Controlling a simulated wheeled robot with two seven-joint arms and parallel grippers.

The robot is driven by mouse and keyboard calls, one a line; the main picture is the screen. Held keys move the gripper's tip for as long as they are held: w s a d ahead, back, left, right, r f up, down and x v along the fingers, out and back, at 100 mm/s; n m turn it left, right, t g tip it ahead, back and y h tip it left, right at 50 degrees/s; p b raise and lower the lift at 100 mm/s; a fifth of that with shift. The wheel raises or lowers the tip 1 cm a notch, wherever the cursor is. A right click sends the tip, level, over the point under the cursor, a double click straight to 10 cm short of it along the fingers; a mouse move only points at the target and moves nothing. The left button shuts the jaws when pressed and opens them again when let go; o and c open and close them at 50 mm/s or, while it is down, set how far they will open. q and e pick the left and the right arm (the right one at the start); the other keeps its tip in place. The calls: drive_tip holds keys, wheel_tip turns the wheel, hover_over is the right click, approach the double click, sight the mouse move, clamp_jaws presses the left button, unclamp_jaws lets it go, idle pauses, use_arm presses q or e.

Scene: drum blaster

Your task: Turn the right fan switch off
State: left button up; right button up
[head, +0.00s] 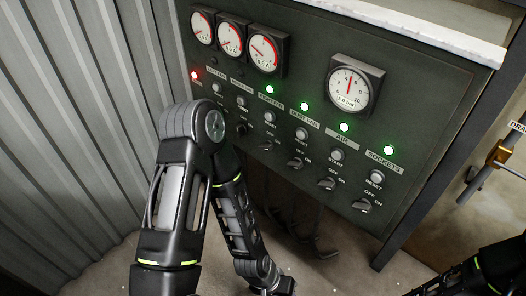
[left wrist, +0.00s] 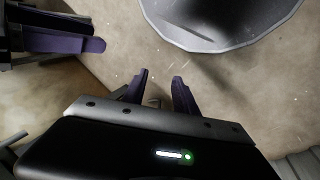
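The dark control panel (head: 310,135) fills the middle of the head view. It carries a row of rotary switches marked OFF and ON, including switches at the left (head: 266,146), middle (head: 296,162) and right (head: 361,205). In the left wrist view my left gripper (left wrist: 157,82) is open and empty, away from the panel.
A red lamp (head: 194,75) glows at the panel's left; several green lamps (head: 304,106) glow rightward. Gauges (head: 354,85) sit above. A corrugated wall (head: 85,120) stands left. A grey round object (left wrist: 215,25) and a purple finger (left wrist: 75,37), probably my right gripper's, show in the left wrist view.

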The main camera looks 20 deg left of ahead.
use_arm(q)
drive_tip(key=w+a+f+t+y+b, duration=0.1)
drive_tip(key=w+a+f+t+b, duration=0.3)
drive_tip(key=w+a+b, duration=0.65)
drive_tip(key=w+a+r+m+t+y+b, duration=0.1)
drive_tip(key=w+a+r+t+b, duration=0.15)
drive_tip(key=w, duration=0.25)
drive_tip(key=w+a+r+t+y+b, duration=0.1)
drive_tip(key=w+a+r+t+b, duration=0.1)
drive_tip(key=w+a+b, duration=0.3)
drive_tip(key=w+a+r+m+t+b, duration=0.2)
drive_tip(key=a+r+m+t+b, duration=0.15)
drive_tip(key=r, duration=0.35)
drive_tip(key=w+a+r+m+t+b, duration=0.25)
drive_tip(key=a+r, duration=0.25)
drive_tip(key=r, duration=0.3)
drive_tip(key=s+d+r+m+t+h, duration=0.2)
drive_tip(key=s+d+r+m+h, duration=0.1)
drive_tip(key=r+m, duration=0.5)
drive_tip(key=shift+d+m+h, duration=0.25)
drive_tip(key=shift+m+h, duration=0.25)
drive_tip(key=shift+m, duration=0.6)
drive_tip(key=shift+w, duration=0.1)
